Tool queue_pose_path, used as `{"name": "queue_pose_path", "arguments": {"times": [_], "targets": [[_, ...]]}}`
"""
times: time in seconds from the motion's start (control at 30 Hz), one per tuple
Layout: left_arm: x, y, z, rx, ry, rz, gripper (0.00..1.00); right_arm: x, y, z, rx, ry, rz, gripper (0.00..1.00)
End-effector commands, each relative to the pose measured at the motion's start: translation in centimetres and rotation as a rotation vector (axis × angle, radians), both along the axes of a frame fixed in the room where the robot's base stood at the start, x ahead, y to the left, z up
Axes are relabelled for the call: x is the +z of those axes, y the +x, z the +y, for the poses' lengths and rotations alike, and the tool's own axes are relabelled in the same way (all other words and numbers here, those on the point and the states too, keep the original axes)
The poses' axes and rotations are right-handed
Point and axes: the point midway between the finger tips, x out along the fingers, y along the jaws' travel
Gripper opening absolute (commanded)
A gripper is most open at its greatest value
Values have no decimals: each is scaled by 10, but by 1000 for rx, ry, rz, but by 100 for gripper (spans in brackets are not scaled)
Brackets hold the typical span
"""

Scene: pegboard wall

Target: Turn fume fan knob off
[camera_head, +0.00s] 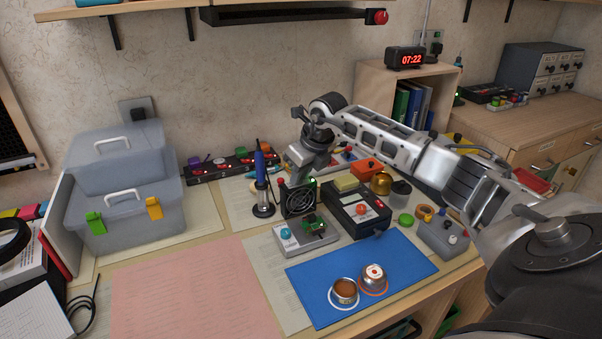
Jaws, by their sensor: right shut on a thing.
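The fume fan (299,203) is a small black box with a round front grille, standing at the back middle of the workbench. A small green light shows at its top right. My right arm reaches in from the right and bends down behind and above the fan. My right gripper (291,180) is at the top of the fan, shut on what looks like the fan's knob. A bit of red (281,186) shows at the fan's top left beside the fingers. The fingers and knob are small and partly hidden. My left gripper is not in view.
A soldering iron in its stand (262,195) is close left of the fan. A black meter box (358,208) stands close right, and a grey board holder (306,236) in front. A blue mat (365,272) holds two small round containers. The pink mat (195,290) is clear.

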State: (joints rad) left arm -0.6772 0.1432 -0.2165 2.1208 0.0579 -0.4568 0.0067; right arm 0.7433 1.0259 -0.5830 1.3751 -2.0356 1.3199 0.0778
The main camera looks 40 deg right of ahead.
Motion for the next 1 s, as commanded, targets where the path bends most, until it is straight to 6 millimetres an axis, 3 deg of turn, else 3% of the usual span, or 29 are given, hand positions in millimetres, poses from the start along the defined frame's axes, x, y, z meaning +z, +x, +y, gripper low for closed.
{"name": "queue_pose_path", "arguments": {"times": [1.0], "targets": [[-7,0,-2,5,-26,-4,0,1,4,-7,838,2,-3,0]]}}
